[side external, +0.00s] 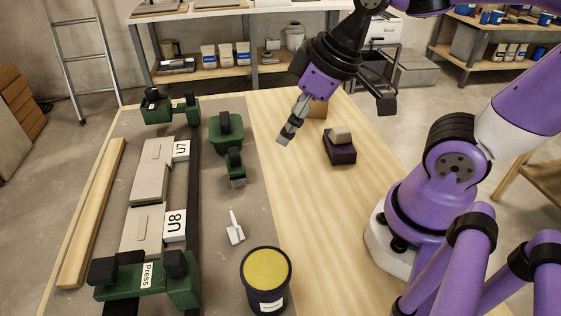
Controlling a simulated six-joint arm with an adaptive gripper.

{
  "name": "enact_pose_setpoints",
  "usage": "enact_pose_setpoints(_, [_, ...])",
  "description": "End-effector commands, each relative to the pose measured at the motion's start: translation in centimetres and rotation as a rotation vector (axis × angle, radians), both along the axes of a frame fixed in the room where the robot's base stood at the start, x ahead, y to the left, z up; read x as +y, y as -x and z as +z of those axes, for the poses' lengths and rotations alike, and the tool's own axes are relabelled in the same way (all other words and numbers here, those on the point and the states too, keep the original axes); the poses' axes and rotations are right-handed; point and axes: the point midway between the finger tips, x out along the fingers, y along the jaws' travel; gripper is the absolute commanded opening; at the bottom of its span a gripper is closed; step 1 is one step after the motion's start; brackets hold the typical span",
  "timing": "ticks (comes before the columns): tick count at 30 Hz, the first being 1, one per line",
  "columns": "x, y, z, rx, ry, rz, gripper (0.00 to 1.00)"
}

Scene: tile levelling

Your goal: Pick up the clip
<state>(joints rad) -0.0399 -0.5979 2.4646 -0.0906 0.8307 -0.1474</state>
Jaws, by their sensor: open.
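A small white piece that looks like the clip (235,229) stands on the grey part of the bench, short of the green tools, with a thin upright stem and a wider base. My gripper (286,134) hangs over the wooden part of the bench, up and to the right of the clip and well apart from it. Its fingers point down and left. It is open, and I see nothing between the fingers, though they are small in this view. Two grey tiles, by the labels U7 (181,150) and U8 (175,224), lie to the left.
A dark tub with a yellow top (266,270) stands near the clip. Green tools (227,128) and (236,168) stand beyond it. A green press (146,286) spans the tile row's near end. A dark block with a grey piece (340,148) sits right. Bare wood lies between.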

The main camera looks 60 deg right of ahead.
Motion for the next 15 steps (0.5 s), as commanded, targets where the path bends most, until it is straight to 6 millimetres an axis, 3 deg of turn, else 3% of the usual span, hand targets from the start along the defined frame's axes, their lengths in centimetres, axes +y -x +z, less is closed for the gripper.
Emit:
enact_pose_setpoints(3, [3.5,-1.3,-2.4,0.053,0.021,0.307,0.81])
enact_pose_setpoints(7, [6.8,-1.8,-4.4,0.068,0.014,0.581,0.81])
enact_pose_setpoints(10, [8.3,-1.9,-5.4,0.07,0.004,0.7,0.81])
enact_pose_setpoints(15, [9.5,-2.2,-7.9,0.072,-0.002,0.744,0.81])
